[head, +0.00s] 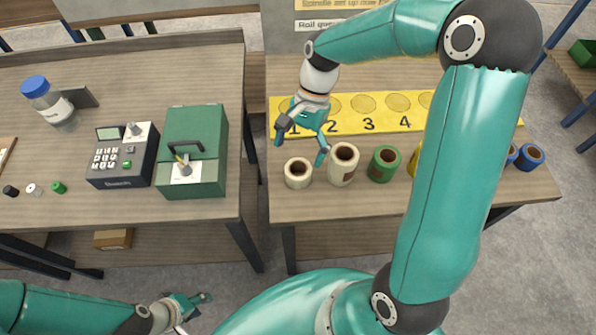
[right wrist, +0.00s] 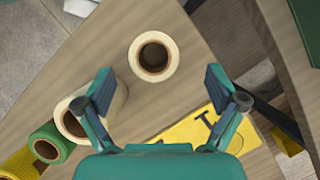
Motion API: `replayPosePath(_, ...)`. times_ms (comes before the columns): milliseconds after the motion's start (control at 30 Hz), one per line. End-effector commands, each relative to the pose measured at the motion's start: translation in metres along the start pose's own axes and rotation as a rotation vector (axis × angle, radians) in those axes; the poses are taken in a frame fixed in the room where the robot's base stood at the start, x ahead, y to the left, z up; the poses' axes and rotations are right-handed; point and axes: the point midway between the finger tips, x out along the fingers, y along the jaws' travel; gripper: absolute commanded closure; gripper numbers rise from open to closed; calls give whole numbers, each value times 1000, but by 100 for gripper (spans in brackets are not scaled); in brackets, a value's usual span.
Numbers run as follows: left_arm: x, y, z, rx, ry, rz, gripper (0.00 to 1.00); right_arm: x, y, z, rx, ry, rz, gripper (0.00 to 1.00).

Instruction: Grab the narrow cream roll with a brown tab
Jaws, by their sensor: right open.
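A short cream roll (head: 299,183) stands upright on the right-hand table, leftmost in a row of rolls. In the right wrist view the same cream roll (right wrist: 171,62) lies ahead of the fingertips, between their lines. A taller cream roll (head: 343,177) stands just to its right; it also shows in the right wrist view (right wrist: 116,104), partly behind one finger. I cannot make out a brown tab on either. My right gripper (head: 300,148) is open and empty, above and beside the short roll; it also shows in the right wrist view (right wrist: 158,84). My left gripper (head: 192,305) is low, away from the table.
A green roll (head: 384,165), a yellow roll mostly hidden by my right arm, and blue rolls (head: 530,157) continue the row. A yellow numbered strip (head: 345,121) lies behind them. The left table holds a keypad device (head: 122,157), a green box (head: 192,135) and a bottle (head: 48,104).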

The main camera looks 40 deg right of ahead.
Motion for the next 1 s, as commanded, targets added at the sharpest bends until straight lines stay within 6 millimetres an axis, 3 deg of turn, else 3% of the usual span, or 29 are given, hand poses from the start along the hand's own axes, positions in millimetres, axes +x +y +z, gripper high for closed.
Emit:
replayPosePath(167,-1,0,0,0,0,0,60,9,2,-1,1,-1,1,5)
replayPosePath(500,-6,2,0,0,0,0,60,52,8,-6,-1,-1,2,5)
replayPosePath(800,-6,2,0,0,0,0,60,56,8,-6,0,1,-1,5)
replayPosePath(1000,-6,2,0,0,0,0,60,56,7,-6,0,1,-1,39)
